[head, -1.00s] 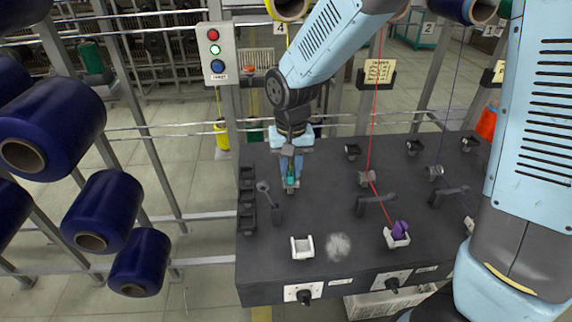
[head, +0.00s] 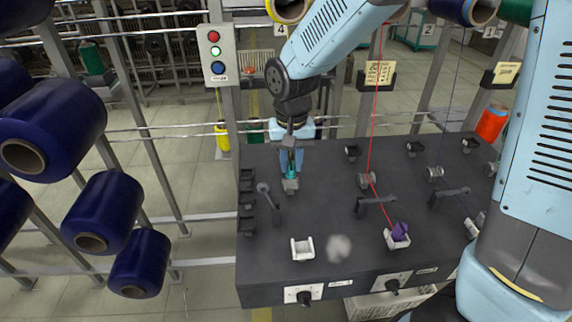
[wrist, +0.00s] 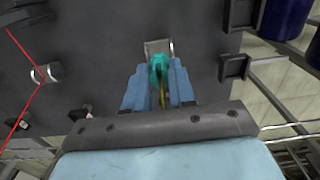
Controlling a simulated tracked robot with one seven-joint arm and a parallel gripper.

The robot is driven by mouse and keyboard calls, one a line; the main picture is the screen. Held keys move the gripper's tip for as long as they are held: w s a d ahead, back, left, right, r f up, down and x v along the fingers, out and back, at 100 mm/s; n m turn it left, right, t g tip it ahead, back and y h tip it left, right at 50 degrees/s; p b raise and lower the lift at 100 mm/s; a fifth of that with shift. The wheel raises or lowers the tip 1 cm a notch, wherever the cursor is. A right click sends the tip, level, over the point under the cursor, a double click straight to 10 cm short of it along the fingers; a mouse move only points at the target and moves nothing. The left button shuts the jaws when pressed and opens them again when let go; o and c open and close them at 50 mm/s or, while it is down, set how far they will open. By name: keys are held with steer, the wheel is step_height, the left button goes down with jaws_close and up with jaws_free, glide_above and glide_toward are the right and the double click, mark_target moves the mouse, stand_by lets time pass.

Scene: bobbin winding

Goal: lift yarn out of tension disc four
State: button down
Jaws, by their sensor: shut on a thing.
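My gripper (head: 290,168) is over the far left of the dark bench, its blue fingers shut on a small teal piece (wrist: 160,63). A short yellow yarn (wrist: 162,97) shows between the fingers in the wrist view. Just in front of the fingertips is a small metal fitting, apparently tension disc four (head: 291,186); it also shows in the wrist view (wrist: 157,47). The teal piece is at or just above it; I cannot tell whether they touch, or whether yarn lies in the disc.
A purple piece (head: 399,231) with red yarn (head: 371,130) sits in another cradle. A black lever (head: 269,203) stands near my gripper. Blue spools (head: 102,210) hang left of the bench.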

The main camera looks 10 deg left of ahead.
steer(key=shift+r, duration=0.35)
steer(key=shift+r, duration=0.2)
steer(key=shift+r, duration=1.3)
steer(key=shift+a, duration=0.1)
